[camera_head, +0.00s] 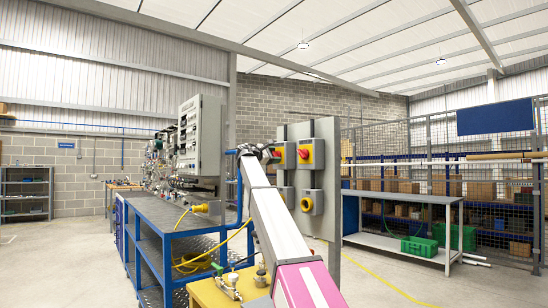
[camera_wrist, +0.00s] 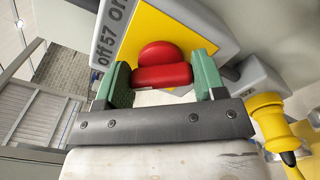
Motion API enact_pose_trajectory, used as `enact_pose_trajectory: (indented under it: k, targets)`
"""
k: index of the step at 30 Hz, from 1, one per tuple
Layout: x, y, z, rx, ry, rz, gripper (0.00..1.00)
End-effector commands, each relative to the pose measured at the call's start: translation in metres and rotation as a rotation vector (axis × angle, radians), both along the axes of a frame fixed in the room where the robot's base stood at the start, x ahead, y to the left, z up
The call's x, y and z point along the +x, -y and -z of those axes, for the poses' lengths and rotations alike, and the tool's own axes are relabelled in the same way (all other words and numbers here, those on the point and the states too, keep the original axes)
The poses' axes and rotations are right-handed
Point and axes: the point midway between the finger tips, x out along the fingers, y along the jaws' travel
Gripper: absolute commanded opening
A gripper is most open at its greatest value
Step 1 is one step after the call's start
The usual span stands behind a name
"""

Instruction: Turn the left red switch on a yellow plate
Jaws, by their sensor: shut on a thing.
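The left red switch (camera_head: 277,154) shows in the head view on the left side of a grey upright panel (camera_head: 325,135), partly behind my gripper. In the wrist view a red switch (camera_wrist: 162,76) sits on a yellow plate (camera_wrist: 190,32) that appears tilted, with "off" and "on" lettering along its grey edge. My gripper (camera_wrist: 163,66) has its green fingers on either side of the red handle and is shut on it. In the head view my gripper (camera_head: 258,149) is at the panel's left part.
Grey boxes with yellow parts (camera_head: 307,204) hang below the switches. A yellow connector (camera_wrist: 268,112) is close to my gripper at right in the wrist view. A blue workbench (camera_head: 165,222) stands left of my arm, and a grey table (camera_head: 400,241) stands at right.

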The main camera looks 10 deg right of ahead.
Motion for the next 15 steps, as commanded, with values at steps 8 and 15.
enact_pose_trajectory:
  k: [8, 15]
  targets:
    - [-0.0001, -0.0009, 0.0010, -0.039, -0.071, -0.001, 0.40]
    - [-0.0003, -0.0009, 0.0010, -0.047, -0.086, -0.001, 0.40]
